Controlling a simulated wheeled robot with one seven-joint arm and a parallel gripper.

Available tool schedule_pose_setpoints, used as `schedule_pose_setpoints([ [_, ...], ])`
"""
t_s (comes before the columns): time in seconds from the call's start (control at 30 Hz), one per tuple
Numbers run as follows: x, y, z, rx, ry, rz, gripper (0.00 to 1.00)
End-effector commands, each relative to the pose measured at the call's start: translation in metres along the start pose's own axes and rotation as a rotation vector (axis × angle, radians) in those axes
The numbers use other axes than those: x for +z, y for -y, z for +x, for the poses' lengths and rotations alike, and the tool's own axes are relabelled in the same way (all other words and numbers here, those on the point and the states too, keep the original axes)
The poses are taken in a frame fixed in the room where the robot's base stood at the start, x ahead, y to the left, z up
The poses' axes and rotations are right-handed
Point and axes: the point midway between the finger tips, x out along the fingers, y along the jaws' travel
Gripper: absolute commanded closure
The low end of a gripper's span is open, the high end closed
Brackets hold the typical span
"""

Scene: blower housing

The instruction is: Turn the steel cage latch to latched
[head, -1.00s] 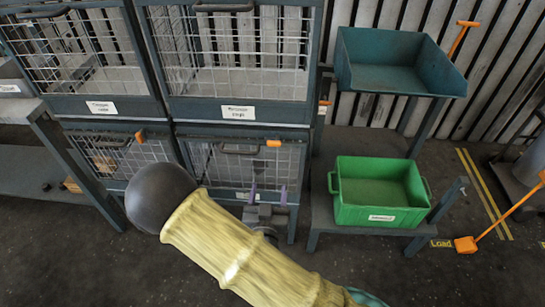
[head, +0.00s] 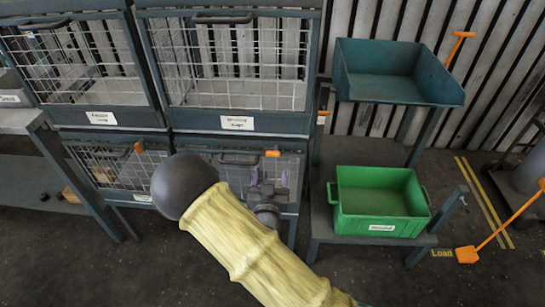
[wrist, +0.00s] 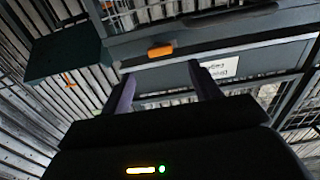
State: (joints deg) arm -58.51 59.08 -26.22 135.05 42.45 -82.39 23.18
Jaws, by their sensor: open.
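A wire cage (head: 215,160) at the lower middle has a short orange latch handle (head: 272,153) lying level on its top frame bar. The same orange handle shows level in the wrist view (wrist: 161,50). A second orange latch handle (head: 139,148), tilted more upright, sits on the lower left cage (head: 110,170). The labels are too small to tell which cage is steel. My gripper (head: 269,180) is open and empty, its purple fingers just below and in front of the middle cage's handle. In the wrist view my fingers (wrist: 162,80) are apart from the handle.
Larger wire cages (head: 235,60) stand above. To the right are a green bin (head: 381,205) on a low stand and a teal tray (head: 400,75) above it. A grey bench (head: 60,165) is at left.

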Motion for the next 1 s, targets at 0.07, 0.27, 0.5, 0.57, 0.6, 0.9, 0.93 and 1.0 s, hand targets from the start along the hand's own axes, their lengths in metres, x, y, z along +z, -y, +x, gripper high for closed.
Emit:
schedule_pose_setpoints([
  [0.07, 0.0, 0.0, 0.015, 0.001, -0.002, 0.001, 0.38],
  [0.27, -0.001, 0.0, 0.05, 0.001, -0.002, 0.002, 0.38],
  [0.5, 0.0, 0.0, 0.078, 0.0, 0.0, 0.0, 0.38],
  [0.57, 0.0, 0.0, 0.08, 0.0, 0.0, 0.0, 0.38],
  [0.6, 0.0, 0.0, 0.081, 0.0, 0.001, -0.001, 0.38],
  [0.9, 0.0, 0.0, 0.081, 0.0, 0.001, 0.0, 0.54],
  [0.93, 0.0, 0.0, 0.081, 0.0, 0.001, 0.0, 0.6],
  [1.0, 0.0, 0.0, 0.081, 0.0, 0.001, 0.0, 0.74],
])
